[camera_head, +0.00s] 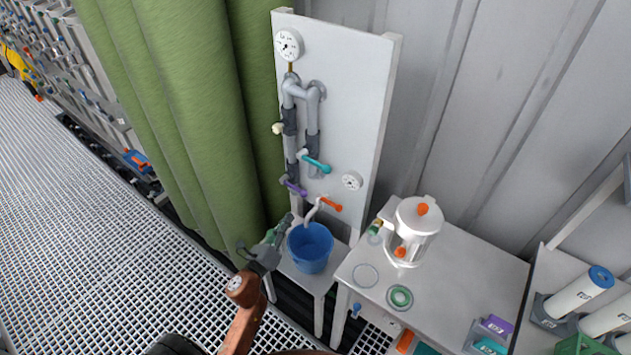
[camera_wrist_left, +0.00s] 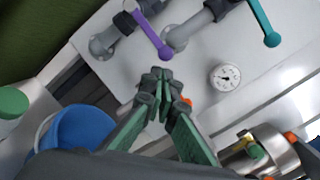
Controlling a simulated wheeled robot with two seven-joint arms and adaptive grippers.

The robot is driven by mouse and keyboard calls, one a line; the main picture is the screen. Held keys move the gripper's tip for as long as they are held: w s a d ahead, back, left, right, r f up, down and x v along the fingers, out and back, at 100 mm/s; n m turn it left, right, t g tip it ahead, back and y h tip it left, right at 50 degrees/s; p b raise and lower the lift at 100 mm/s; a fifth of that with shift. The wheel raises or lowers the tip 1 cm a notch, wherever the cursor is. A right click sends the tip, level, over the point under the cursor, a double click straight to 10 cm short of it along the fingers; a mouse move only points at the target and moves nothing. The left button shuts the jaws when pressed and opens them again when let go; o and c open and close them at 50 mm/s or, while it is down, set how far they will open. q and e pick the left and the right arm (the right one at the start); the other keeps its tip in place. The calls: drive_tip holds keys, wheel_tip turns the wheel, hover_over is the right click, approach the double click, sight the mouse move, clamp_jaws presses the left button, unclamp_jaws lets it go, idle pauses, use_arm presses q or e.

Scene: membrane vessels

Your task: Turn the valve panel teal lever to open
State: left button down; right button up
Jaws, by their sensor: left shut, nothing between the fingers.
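The white valve panel (camera_head: 350,95) stands upright against the wall, with grey pipes on it. Its teal lever (camera_head: 317,163) points right and slightly down in the head view. In the left wrist view the teal lever (camera_wrist_left: 262,18) is at the top right. A purple lever (camera_head: 295,188) sits below it, also seen in the wrist view (camera_wrist_left: 151,33). My left gripper (camera_head: 284,222) is shut and empty, below the purple lever and apart from the teal lever. Its fingertips (camera_wrist_left: 158,78) meet in the wrist view. My right gripper is not in view.
An orange lever (camera_head: 331,205) and spout sit low on the panel above a blue bucket (camera_head: 310,248). A white vessel (camera_head: 415,225) stands on the table (camera_head: 455,275) at right. A gauge (camera_head: 352,181) is right of the teal lever. Green curtain (camera_head: 190,110) hangs at left.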

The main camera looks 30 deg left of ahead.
sight(313, 162)
use_arm(q)
drive_tip(key=d+r+m+t+h, duration=0.2)
drive_tip(key=d+r+m+h, duration=0.15)
drive_tip(key=r+m, duration=0.65)
drive_tip(key=w+d+r+p, duration=0.1)
drive_tip(key=w+r+p, duration=0.2)
drive_tip(key=w+r, duration=0.3)
drive_tip(key=w, duration=0.3)
drive_tip(key=shift+d+p, duration=0.2)
drive_tip(key=shift+p, duration=0.15)
drive_tip(key=shift+s+y, duration=0.1)
drive_tip(key=shift+y, duration=0.15)
